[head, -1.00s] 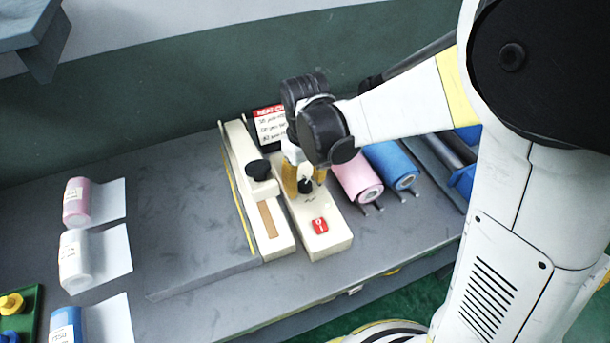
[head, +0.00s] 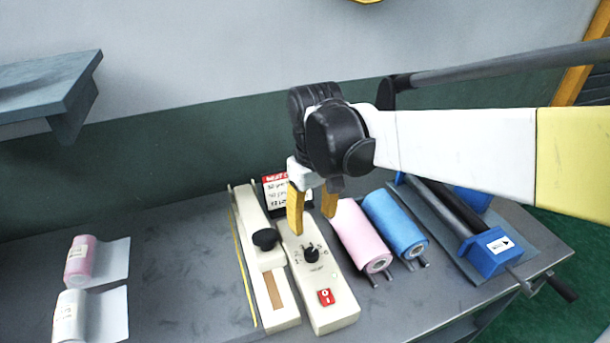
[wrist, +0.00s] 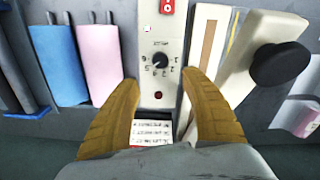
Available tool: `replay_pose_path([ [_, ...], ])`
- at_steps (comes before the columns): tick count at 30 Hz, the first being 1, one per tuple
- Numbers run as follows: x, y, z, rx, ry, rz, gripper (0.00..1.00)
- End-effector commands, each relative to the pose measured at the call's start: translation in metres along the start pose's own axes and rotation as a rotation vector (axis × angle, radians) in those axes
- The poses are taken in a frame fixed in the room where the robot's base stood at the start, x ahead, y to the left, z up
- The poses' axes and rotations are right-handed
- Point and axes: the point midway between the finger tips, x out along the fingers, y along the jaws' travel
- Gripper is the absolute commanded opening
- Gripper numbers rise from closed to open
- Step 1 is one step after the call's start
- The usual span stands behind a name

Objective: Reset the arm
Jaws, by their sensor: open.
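My gripper (head: 312,222) has two yellow fingers, spread apart with nothing between them. It hangs above the cream heat sealer's control box (head: 333,305), near its black dial (head: 311,254). In the wrist view, my gripper (wrist: 160,105) shows its fingers on either side of the control box (wrist: 160,45), with the dial (wrist: 160,61) beyond the fingertips. A red switch (head: 325,297) sits on the box's front part. Part of the box's back end is hidden by the gripper.
The sealer arm with a black knob (head: 266,239) lies left of the box. A pink roll (head: 360,238) and a blue roll (head: 395,225) lie to the right, then a blue-ended roller device (head: 490,251). A label card (head: 274,195) stands behind. Small rolls (head: 80,260) lie at left.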

Motion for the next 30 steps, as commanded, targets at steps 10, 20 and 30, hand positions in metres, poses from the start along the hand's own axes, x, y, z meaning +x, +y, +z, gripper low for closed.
replay_pose_path([
  [10, -0.010, 0.011, 0.019, 0.053, 0.059, 0.013, 0.53],
  [20, -0.031, 0.050, 0.113, 0.332, 0.390, 0.098, 0.53],
  [30, -0.022, 0.064, 0.160, 0.492, 0.598, 0.157, 0.53],
])
